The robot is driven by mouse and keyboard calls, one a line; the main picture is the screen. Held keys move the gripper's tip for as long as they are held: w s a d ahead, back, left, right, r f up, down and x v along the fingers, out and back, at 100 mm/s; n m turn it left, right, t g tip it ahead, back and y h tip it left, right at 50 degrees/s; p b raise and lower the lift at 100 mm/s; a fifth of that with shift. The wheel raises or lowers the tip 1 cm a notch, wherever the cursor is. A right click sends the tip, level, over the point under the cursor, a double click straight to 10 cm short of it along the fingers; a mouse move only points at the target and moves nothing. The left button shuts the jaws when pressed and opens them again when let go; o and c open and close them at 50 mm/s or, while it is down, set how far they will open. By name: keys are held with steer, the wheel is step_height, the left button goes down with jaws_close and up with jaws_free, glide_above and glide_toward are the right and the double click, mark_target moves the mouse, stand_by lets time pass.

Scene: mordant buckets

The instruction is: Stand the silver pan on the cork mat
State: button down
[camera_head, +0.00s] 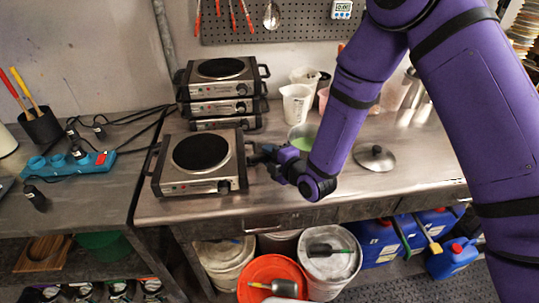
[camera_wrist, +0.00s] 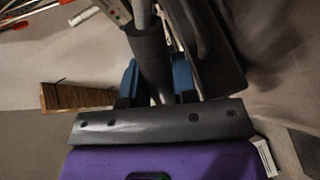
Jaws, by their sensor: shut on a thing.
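The silver pan (camera_head: 294,131) stands on or just over the steel bench right of the front hotplate, with green contents; my forearm hides part of it. My gripper (camera_head: 264,159) is just left of and in front of the pan, beside the hotplate's right side. In the wrist view my gripper (camera_wrist: 157,88) has its blue fingers shut on a dark round handle (camera_wrist: 150,55) with a metal shank, which appears to be the pan's. I cannot make out the cork mat in either view.
The front hotplate (camera_head: 200,152) is close left of my gripper, with stacked hotplates (camera_head: 220,80) behind. A white jug (camera_head: 296,104) stands behind the pan. A metal lid (camera_head: 375,158) lies to the right. The bench front (camera_head: 225,206) is clear. Buckets and blue canisters stand below.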

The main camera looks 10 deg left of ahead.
steer(key=shift+f, duration=0.15)
stand_by(0.3)
steer(key=c, duration=0.9)
jaws_free()
steer(key=shift+o, duration=0.4)
steer(key=shift+f, duration=0.1)
steer(key=shift+d, duration=0.1)
steer(key=v, duration=1)
steer(key=shift+s+d, duration=0.25)
